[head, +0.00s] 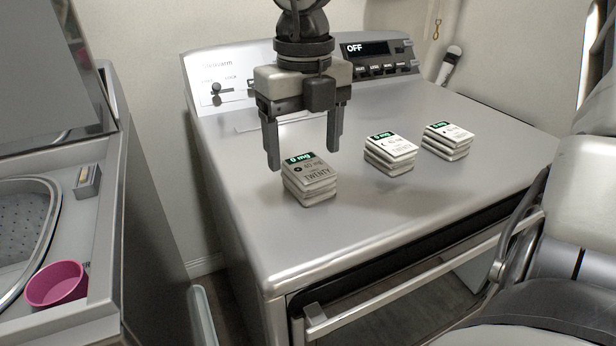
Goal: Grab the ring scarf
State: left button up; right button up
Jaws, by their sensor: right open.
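I cannot pick out a ring scarf for certain. My left gripper is not in view.
Two more pack stacks stand on the dryer top (400,215), one in the middle (390,156) and one farther right (447,142). A control panel (375,58) reading OFF runs along the back. A small grey box (88,182) lies on the washer. The dryer's front top is clear.

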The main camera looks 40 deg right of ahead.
aim_at(308, 165)
jog(key=f, duration=0.4)
jog(key=shift+d+f, duration=0.3)
jog(key=shift+f, duration=0.05)
jog(key=c, duration=1.1)
jog(key=shift+o, duration=0.2)
